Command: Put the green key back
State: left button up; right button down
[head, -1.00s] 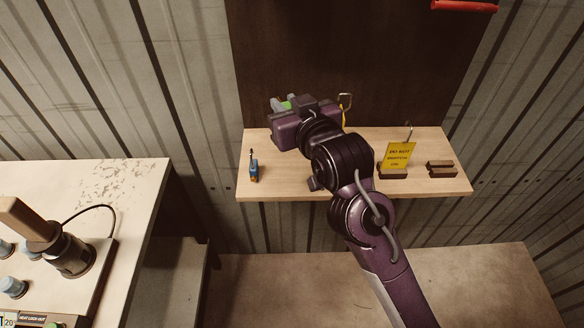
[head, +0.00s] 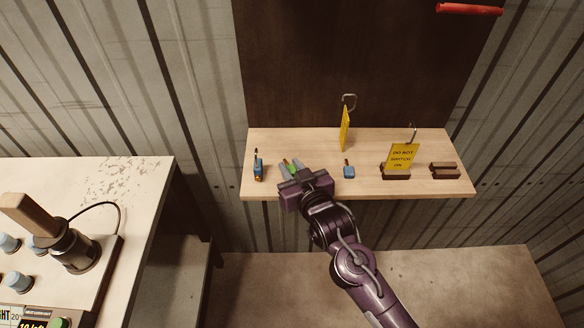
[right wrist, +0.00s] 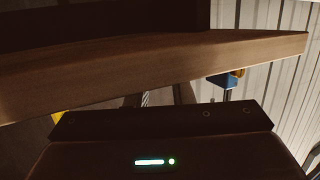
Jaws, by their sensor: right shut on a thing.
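The green key (head: 291,168) shows as a small patch of green between the fingers of my right gripper (head: 287,164) in the head view. The gripper is shut on it at the front part of the wooden shelf (head: 317,142), between two blue keys. The fingers hide most of the key, and I cannot tell whether it touches the shelf. In the right wrist view the shelf edge (right wrist: 150,65) crosses the picture, and the green key is not visible. My left gripper is not in view.
A blue key (head: 258,172) stands left of my gripper, another blue key (head: 348,172) right. A yellow tag with a hook (head: 344,132) stands behind; a warning tag (head: 401,156) and brown block (head: 444,170) sit at right. A bench (head: 110,190) is at left.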

jog(key=shift+f, duration=0.15)
jog(key=c, duration=1.3)
grip_release()
jog(key=shift+o, duration=0.2)
jog(key=b+v, duration=0.1)
jog(key=v, duration=1.1)
